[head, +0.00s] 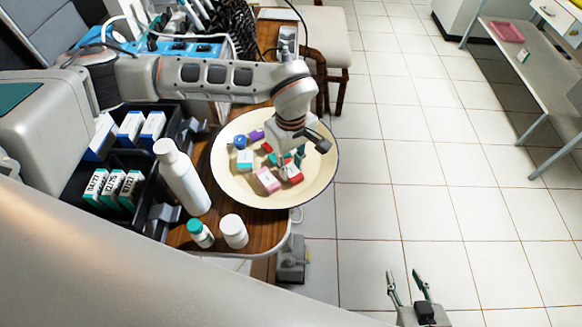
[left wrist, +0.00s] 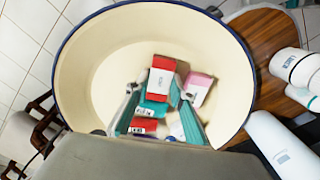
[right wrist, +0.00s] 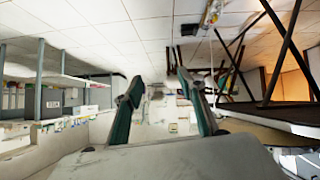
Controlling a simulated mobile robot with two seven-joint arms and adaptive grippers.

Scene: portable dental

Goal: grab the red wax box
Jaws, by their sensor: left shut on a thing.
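The red wax box (left wrist: 160,79), red with a white label, is between the fingertips of my left gripper (left wrist: 157,92) in the left wrist view. The gripper is shut on it, low inside the cream bowl (head: 232,189). In the head view the red box (head: 294,174) shows just below the left gripper (head: 290,160), partly covered by the fingers. A pink box (head: 267,180) lies close beside it. My right gripper (head: 408,284) is open and empty over the floor. Its spread fingers also show in the right wrist view (right wrist: 157,88).
The bowl also holds a teal-and-white box (head: 245,161), a purple piece (head: 257,134) and a blue piece (head: 240,142). A white bottle (head: 182,178) and two small jars stand left of the bowl on the wooden cart (head: 265,228). Black bins hold labelled boxes. The tiled floor is clear.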

